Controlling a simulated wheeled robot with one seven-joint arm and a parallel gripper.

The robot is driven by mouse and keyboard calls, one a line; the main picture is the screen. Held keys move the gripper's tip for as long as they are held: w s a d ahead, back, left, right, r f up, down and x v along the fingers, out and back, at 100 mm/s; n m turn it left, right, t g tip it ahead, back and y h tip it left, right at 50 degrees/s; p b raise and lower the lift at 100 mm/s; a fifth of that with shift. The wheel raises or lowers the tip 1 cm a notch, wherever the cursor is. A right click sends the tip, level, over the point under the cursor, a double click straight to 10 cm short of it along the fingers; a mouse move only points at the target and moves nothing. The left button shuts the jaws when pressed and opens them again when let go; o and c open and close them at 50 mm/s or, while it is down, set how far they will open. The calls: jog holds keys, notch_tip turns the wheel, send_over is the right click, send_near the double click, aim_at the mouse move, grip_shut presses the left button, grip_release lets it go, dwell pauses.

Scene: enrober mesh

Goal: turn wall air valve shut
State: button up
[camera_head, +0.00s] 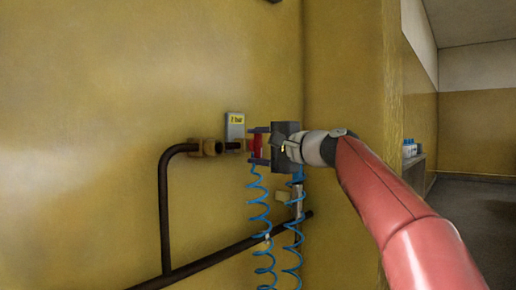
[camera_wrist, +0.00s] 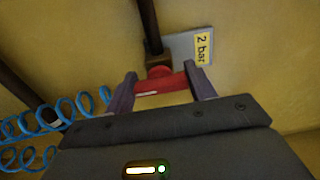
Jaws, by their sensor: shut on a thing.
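The wall air valve has a red handle (camera_wrist: 162,85) on a brass body at the end of a dark pipe on the yellow wall. In the head view the red handle (camera_head: 257,146) is partly covered by my gripper (camera_head: 257,145). In the wrist view the two fingers of my gripper (camera_wrist: 162,88) stand at either end of the red handle, shut on it. A brass fitting (camera_head: 209,148) joins the pipe left of the handle. The handle's exact turn angle is hard to tell.
A grey plate with a yellow "2 bar" label (camera_head: 236,120) is on the wall just above the valve. Blue coiled hoses (camera_head: 262,225) hang below my gripper. A dark pipe (camera_head: 164,220) runs down the wall. A ledge with small bottles (camera_head: 410,148) is at right.

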jog(key=shift+f, duration=0.1)
jog(key=o, duration=1)
jog(key=b+v, duration=0.2)
jog(key=v, duration=0.5)
jog(key=shift+s+d, duration=0.25)
jog(key=shift+d, duration=0.05)
